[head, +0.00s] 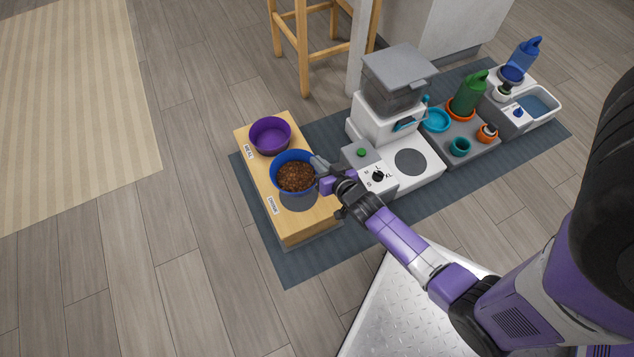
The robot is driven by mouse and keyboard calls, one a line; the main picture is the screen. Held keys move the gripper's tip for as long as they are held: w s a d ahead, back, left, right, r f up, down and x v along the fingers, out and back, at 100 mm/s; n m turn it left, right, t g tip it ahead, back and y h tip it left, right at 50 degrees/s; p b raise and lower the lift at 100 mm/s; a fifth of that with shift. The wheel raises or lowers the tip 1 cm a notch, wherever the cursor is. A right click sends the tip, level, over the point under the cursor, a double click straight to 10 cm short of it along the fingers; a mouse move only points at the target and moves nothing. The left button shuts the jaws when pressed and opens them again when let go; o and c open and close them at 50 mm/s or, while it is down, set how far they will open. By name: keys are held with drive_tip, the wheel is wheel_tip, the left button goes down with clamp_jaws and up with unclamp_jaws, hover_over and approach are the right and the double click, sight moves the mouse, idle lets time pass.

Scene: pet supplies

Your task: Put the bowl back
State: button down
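A blue bowl (276,163) full of brown kibble (296,177) is over the front half of a low wooden stand (262,185). My gripper (319,167) is at the bowl's right rim and appears shut on it; the fingertips are small in this view. The bowl looks level and seems slightly raised. A dark grey round spot (299,200) on the stand shows partly below it. An empty-looking purple bowl (270,137) sits at the stand's back end.
A white and grey food dispenser (388,120) with a dial stands right of the stand. A wooden stool (303,50) stands behind. Floor to the left is clear.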

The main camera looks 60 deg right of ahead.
wheel_tip(320, 180, down, 10)
drive_tip(key=b, duration=0.4)
drive_tip(key=shift+r, duration=0.1)
drive_tip(key=shift+b, duration=0.3)
drive_tip(key=c, duration=1.6)
unclamp_jaws()
